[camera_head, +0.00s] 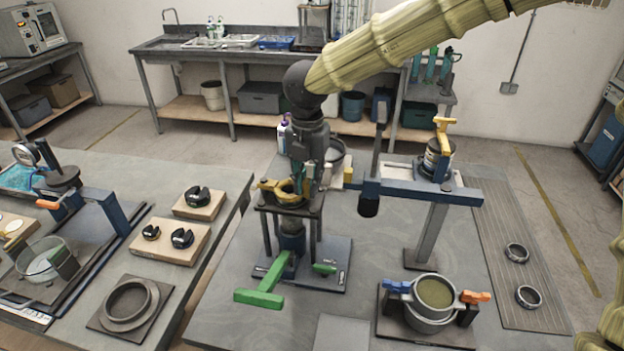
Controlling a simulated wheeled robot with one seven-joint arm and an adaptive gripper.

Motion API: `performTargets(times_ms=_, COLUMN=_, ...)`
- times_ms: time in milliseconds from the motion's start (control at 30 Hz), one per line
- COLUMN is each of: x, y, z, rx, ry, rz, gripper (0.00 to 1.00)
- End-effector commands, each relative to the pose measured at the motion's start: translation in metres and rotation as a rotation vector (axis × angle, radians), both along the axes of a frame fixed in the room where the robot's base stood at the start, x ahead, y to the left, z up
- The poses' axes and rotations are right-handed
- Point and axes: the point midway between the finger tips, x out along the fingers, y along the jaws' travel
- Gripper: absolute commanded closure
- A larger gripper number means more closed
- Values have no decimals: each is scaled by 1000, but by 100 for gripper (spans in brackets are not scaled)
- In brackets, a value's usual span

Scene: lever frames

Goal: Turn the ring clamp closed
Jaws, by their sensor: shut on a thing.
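The ring clamp (270,187) appears as a yellow ring-shaped part with a short handle, on top of a dark stand on the middle table. My gripper (306,182) points down at the right side of this yellow part and is shut on it. The fingertips are small and dark here, so the exact grip point is partly hidden.
A blue horizontal arm (420,190) with a hanging black cylinder (369,206) stands close to the right of my gripper. A pot (432,297) with blue and orange handles sits at front right.

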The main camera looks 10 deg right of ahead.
Motion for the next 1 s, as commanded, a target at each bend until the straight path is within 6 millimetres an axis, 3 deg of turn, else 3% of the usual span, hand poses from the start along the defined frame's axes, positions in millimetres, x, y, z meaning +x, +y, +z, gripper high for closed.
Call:
performTargets(times_ms=167, x=1, y=1, z=2, rx=3, ry=-3, rz=-2, gripper=100)
performTargets(times_ms=200, x=1, y=0, z=2, rx=3, ry=-3, rz=-2, gripper=79)
performTargets(times_ms=300, x=0, y=0, z=2, rx=2, ry=-2, rz=-2, gripper=60)
performTargets(times_ms=333, x=0, y=0, z=2, rx=2, ry=-2, rz=-2, gripper=59)
performTargets(times_ms=733, x=0, y=-1, z=6, rx=2, ry=-2, rz=-2, gripper=59)
performTargets(times_ms=1000, x=1, y=-1, z=47, rx=4, ry=-4, rz=-3, gripper=59)
